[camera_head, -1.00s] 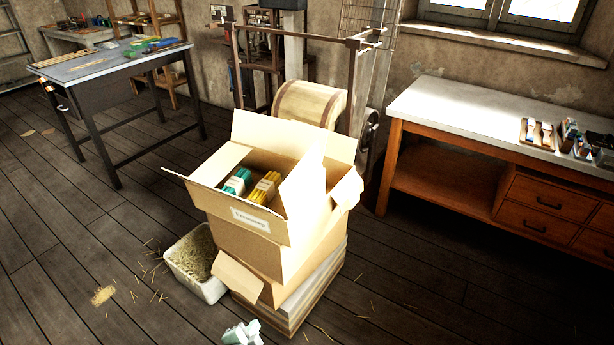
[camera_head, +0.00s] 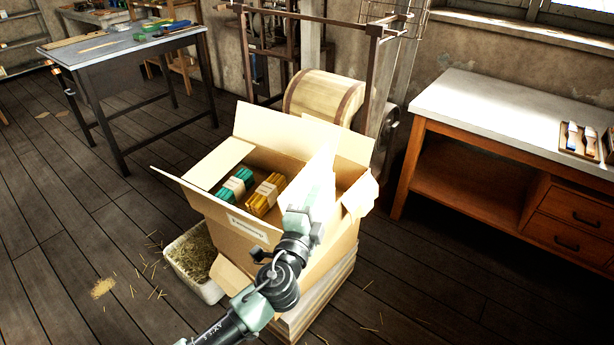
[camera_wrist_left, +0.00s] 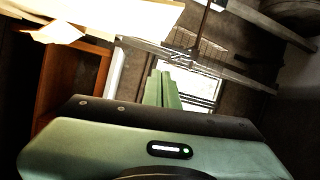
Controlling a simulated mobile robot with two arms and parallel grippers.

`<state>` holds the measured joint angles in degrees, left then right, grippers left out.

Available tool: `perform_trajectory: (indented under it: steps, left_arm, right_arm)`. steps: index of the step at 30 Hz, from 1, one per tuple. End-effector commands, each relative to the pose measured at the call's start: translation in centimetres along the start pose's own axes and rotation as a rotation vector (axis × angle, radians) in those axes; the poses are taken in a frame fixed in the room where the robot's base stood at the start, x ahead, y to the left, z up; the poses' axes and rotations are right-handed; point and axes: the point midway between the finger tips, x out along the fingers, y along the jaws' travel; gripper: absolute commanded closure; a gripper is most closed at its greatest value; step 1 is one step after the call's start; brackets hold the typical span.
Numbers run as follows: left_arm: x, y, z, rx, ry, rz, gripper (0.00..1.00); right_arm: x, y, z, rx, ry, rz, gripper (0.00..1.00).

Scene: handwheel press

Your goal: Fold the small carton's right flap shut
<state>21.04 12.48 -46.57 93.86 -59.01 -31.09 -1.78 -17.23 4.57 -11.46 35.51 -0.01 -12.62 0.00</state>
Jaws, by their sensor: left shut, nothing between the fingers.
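The small carton (camera_head: 232,221) stands open on a stack, with a label on its front. Its back flap (camera_head: 275,130) stands up and its left flap (camera_head: 218,165) leans outward. On the right, a brightly lit flap (camera_head: 325,150) stands up, glaring white, and a folded-out piece (camera_head: 361,193) hangs beside it. My left gripper (camera_head: 318,182) reaches up in front of the bright right flap; glare hides whether they touch. In the left wrist view its fingers (camera_wrist_left: 162,90) are shut and empty, with pale cardboard (camera_wrist_left: 100,14) at the upper left. My right gripper is not in view.
Teal (camera_head: 235,184) and yellow (camera_head: 266,195) bundles lie inside the carton. A white bin of straw (camera_head: 190,262) stands left of the stack. A wooden drum (camera_head: 322,97) on a machine is close behind. A workbench (camera_head: 500,105) stands at right; floor between is clear.

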Motion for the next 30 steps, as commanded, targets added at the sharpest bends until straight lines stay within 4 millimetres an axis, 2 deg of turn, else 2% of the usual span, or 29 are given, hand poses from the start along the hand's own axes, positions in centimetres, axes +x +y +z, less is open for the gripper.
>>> perform_trajectory:
  steps: [1, 6, 9, 15, 26, 30]
  left_arm:
    - [1.3, -0.2, 0.0, 0.001, -0.001, -0.002, 1.0]
    - [4.8, -0.1, 0.0, 0.001, -0.001, -0.001, 1.0]
    - [4.8, 0.0, 2.0, 0.002, -0.002, 0.002, 1.0]
    - [5.2, 0.1, 3.6, 0.0, -0.001, 0.002, 1.0]
    - [5.3, 0.1, 3.9, -0.002, 0.0, 0.001, 1.0]
    - [5.4, 0.1, 4.6, -0.054, -0.003, 0.016, 1.0]
  right_arm:
    - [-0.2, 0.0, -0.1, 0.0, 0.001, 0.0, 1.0]
    - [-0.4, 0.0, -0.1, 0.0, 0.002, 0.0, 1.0]
    - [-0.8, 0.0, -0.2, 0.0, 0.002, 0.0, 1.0]
    - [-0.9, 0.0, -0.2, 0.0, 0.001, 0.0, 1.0]
    - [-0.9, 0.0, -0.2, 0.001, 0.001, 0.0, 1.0]
    - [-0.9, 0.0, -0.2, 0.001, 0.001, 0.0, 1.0]
